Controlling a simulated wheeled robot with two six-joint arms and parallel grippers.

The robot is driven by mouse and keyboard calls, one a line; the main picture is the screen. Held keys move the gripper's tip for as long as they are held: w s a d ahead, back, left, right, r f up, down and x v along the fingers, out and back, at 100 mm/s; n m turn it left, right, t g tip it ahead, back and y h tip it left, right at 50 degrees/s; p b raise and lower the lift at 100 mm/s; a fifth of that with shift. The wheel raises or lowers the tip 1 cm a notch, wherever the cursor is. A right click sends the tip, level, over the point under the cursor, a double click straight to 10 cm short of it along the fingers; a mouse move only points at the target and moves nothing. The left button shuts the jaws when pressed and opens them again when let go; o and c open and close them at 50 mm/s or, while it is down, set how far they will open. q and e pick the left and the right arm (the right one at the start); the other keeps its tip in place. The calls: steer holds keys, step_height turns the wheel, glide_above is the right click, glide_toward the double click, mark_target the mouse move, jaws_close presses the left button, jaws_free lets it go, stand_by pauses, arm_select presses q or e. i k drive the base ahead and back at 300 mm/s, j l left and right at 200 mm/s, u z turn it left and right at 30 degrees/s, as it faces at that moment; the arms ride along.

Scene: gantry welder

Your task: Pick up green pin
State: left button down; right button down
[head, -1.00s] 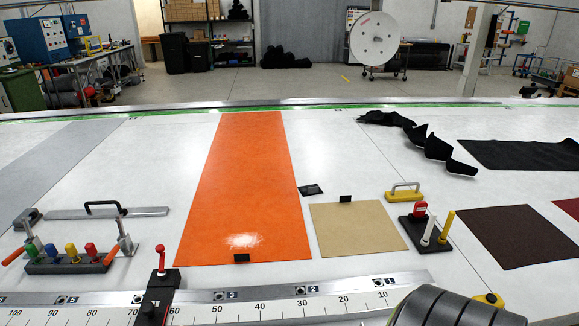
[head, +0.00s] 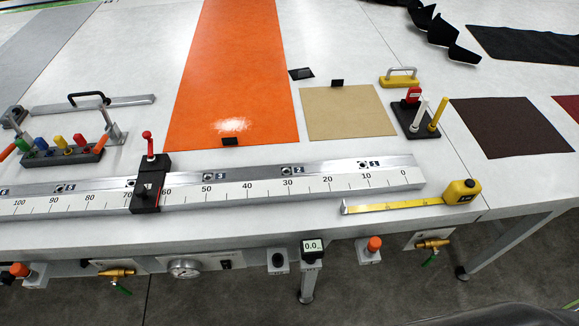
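The green pin (head: 30,138) stands upright at the left end of a black block (head: 62,156) on the left side of the white table. Blue (head: 41,144), yellow (head: 60,142) and red (head: 80,140) pins stand in the same block, to the right of the green one. The lower part of the green pin is hidden in the block. Neither of my grippers is in view.
Lever clamps (head: 116,134) flank the block. A steel ruler rail (head: 280,182) with a black slider (head: 150,183) runs in front. A yellow tape measure (head: 462,191) lies at the right. Knobs and a gauge (head: 184,268) line the table's front edge.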

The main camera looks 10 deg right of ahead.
mark_target(21, 144)
steer(key=z, duration=0.2)
steer(key=u, duration=1.65)
steer(key=j+z, duration=0.15)
steer(key=j, duration=0.35)
steer(key=i+j+z, duration=0.15)
steer(key=j, duration=0.35)
